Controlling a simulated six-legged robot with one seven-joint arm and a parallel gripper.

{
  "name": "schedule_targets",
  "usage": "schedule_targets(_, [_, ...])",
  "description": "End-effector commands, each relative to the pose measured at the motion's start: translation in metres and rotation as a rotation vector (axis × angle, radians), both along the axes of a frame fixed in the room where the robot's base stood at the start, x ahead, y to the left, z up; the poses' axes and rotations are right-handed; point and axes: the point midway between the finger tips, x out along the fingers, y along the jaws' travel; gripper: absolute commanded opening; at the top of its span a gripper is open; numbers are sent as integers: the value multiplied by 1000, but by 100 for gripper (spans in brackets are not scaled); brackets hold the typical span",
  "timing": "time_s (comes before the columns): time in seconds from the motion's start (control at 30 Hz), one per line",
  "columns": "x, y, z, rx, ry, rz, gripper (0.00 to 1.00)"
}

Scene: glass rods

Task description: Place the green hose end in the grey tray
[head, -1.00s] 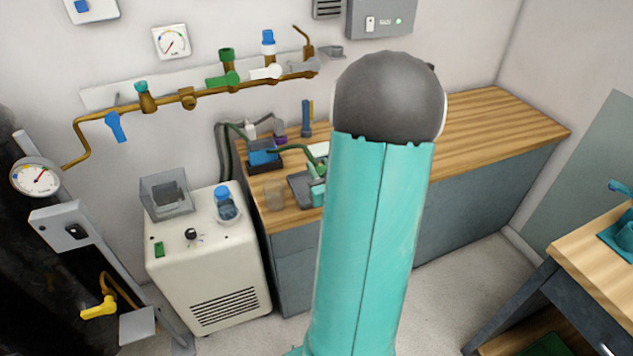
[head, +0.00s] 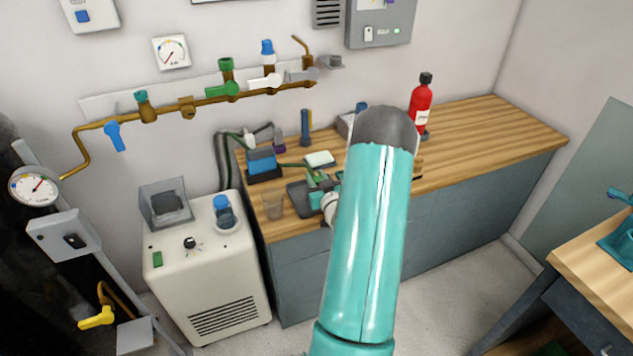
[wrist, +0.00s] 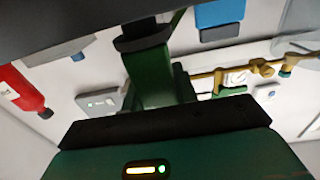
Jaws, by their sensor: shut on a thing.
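The dark grey tray (head: 297,196) lies flat on the wooden bench, near its front left end. My gripper (head: 319,184) is at the tray's right side, low over it, shut on the green hose end. The green hose (head: 290,165) runs from the left, by the blue block, to the gripper. In the wrist view the green hose end (wrist: 155,80) stands between the jaws, with a dark collar around it. I cannot tell whether the hose end touches the tray; the gripper and arm hide part of both.
A clear beaker (head: 273,204) stands just left of the tray. A blue block in a black holder (head: 263,163) and a white-topped item (head: 319,158) are behind it. A red bottle (head: 421,105) stands farther right. The bench's right part is clear.

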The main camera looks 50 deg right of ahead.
Motion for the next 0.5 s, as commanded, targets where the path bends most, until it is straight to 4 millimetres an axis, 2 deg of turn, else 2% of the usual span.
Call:
schedule_targets(0.1, [0,0,-11,-1,-3,0,1])
schedule_targets(0.47, [0,0,-14,-2,-3,0,1])
schedule_targets(0.5, [0,0,-15,-1,-2,0,33])
